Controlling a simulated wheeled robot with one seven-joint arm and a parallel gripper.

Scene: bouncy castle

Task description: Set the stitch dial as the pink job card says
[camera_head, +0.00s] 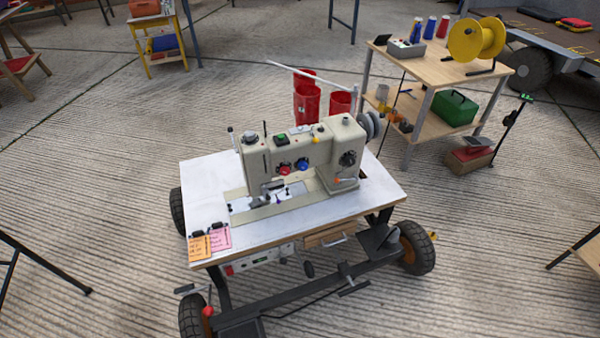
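A beige sewing machine (310,150) stands on a white-topped wheeled table (375,200). A dark round dial (348,158) sits on the front of its right pillar; its marks and setting are too small to read. A red knob (284,168) and a blue knob (302,165) sit side by side on the front of the machine's arm. The pink job card (219,239) is clipped at the table's front left corner, and its writing is too small to read. An orange card (200,247) is clipped just left of it. My gripper is not in view.
A wooden two-shelf cart (435,72) with a yellow reel (476,40) stands behind right. The table's wheels (416,248) and pedal frame stick out at the front. The ribbed floor (90,200) is open on the left.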

